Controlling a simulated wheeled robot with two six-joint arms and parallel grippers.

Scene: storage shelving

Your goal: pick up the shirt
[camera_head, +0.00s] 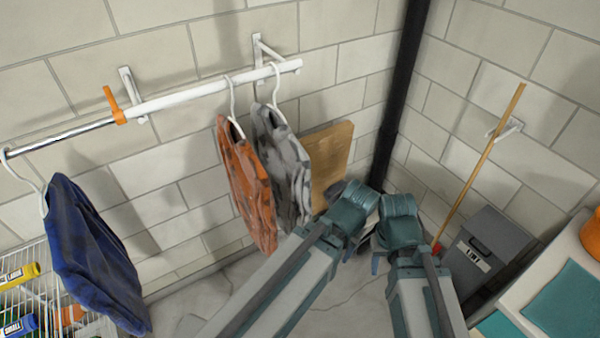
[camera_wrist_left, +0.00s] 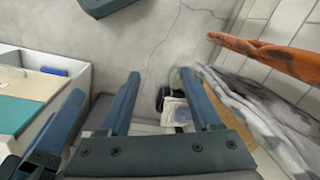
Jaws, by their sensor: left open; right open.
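Three shirts hang from white hangers on the wall rail. The orange patterned shirt (camera_head: 247,185) and the grey camouflage shirt (camera_head: 285,165) hang close together near the rail's right end. The blue checked shirt (camera_head: 90,250) hangs far left. My left gripper (camera_wrist_left: 160,76) is open with nothing between its fingers. The orange shirt (camera_wrist_left: 275,55) and grey shirt (camera_wrist_left: 265,105) are to its right in the left wrist view, apart from the fingers. My right gripper (camera_head: 376,256) is open beside the left one, right of the shirts; its fingertips are partly hidden by my arms.
The white rail (camera_head: 205,90) runs along the block wall. A wooden board (camera_head: 330,160) leans behind the grey shirt, and a black pipe (camera_head: 400,95) stands in the corner. A wire rack (camera_head: 35,285) is left; a grey bin (camera_head: 490,250) and white counter (camera_head: 545,285) are right.

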